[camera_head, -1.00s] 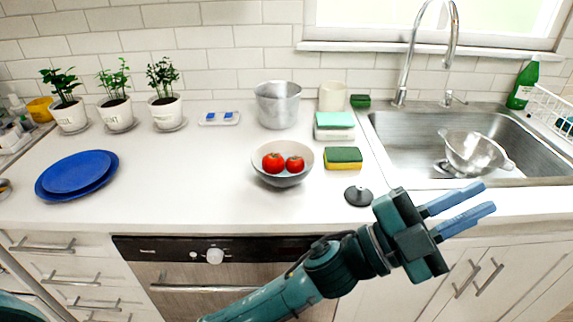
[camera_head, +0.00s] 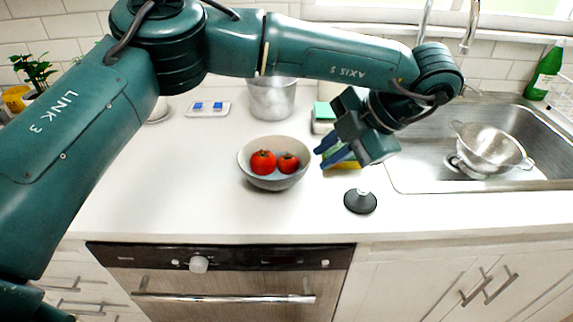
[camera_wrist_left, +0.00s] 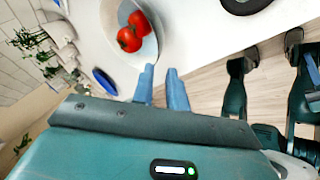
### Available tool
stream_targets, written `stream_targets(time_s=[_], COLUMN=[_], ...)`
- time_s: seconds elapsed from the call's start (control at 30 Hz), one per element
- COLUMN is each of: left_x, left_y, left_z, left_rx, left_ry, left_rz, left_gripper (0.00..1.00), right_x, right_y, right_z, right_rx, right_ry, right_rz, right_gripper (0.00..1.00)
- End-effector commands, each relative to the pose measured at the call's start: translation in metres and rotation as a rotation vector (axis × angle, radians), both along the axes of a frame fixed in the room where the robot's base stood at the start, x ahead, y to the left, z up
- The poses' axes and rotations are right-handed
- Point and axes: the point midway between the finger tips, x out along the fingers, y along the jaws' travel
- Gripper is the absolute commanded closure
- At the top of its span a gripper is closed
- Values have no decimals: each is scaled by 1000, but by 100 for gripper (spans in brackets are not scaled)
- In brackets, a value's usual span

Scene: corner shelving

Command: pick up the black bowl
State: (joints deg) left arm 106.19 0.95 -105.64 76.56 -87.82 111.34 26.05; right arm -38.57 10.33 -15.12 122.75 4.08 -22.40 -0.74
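A bowl (camera_head: 274,181), grey with a darker speckled outside, stands upright on the counter and holds two red tomatoes (camera_head: 263,162). No plainly black bowl shows. In the left wrist view the bowl (camera_wrist_left: 152,46) lies just beyond my fingertips. My left gripper (camera_head: 325,155) is to the right of the bowl, its two blue fingers pointing left toward the rim. The fingers are parted with nothing between them, as the left wrist view (camera_wrist_left: 160,75) also shows. I cannot tell whether a finger touches the rim.
A black round stopper (camera_head: 360,201) lies right of the bowl near the counter edge. A metal pot (camera_head: 272,100) stands behind. A sponge (camera_head: 345,165) is partly hidden by my gripper. The sink (camera_head: 420,165) holds a colander (camera_head: 490,150). The counter left of the bowl is clear.

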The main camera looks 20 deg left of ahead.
Motion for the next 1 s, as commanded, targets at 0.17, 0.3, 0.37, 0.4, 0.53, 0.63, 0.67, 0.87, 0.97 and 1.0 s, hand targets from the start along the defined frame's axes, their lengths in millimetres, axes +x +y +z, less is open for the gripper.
stream_targets(time_s=[0.17, 0.3, 0.37, 0.4, 0.53, 0.63, 0.67, 0.87, 0.97, 1.0], left_x=[4, 7, 8, 8, 9, 10, 11, 15, 16, 16], left_y=[21, 36, 41, 44, 48, 54, 56, 75, 79, 80], left_z=[-18, -39, -47, -51, -58, -63, -66, -90, -97, -98], left_rx=[17, 15, 13, 13, 11, 13, 13, 12, 12, 11], left_ry=[-7, -6, -6, -6, -7, -5, -4, -4, -6, -6], left_rz=[7, 7, 7, 7, 5, 6, 6, 6, 5, 4], left_gripper=[85, 85, 85, 85, 85, 85, 85, 85, 85, 85], right_x=[-1, -2, -2, -2, -2, -3, -3, -2, -2, -2], right_y=[0, -1, -1, -1, -1, -1, -1, -3, -3, -3], right_z=[4, 7, 7, 7, 6, 8, 9, 15, 15, 14], right_rx=[-6, -12, -15, -16, -20, -23, -25, -44, -48, -49], right_ry=[1, 0, 1, 2, 5, 6, 6, 3, 3, 4], right_rz=[2, 4, 4, 4, 5, 6, 7, 10, 12, 11], right_gripper=[64, 64, 64, 64, 64, 64, 64, 64, 64, 64])
